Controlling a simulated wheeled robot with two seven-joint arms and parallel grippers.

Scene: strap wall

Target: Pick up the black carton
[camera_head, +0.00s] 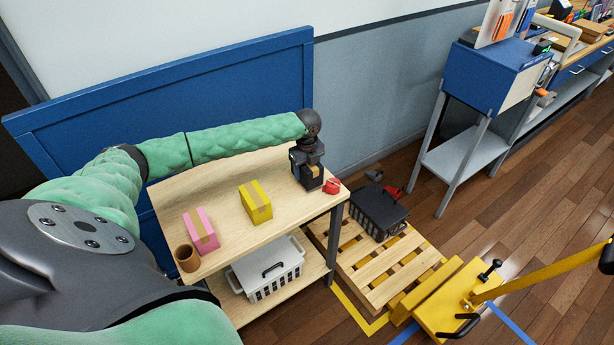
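The black carton (309,183) is a small dark box at the right end of the wooden table top, mostly covered by my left gripper. My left gripper (307,167) points down over it, with its fingers at the carton's upper part. Dark fingers against the dark carton hide whether they are closed on it. The carton appears to be at table level; I cannot tell if it is lifted. My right gripper is out of view.
A yellow carton (256,203), a pink carton (201,231) and a brown cup (187,258) stand on the table (232,179). A red item (332,186) lies right beside the black carton. A white basket (268,270) is below; a black crate (378,212) sits on a pallet (390,262).

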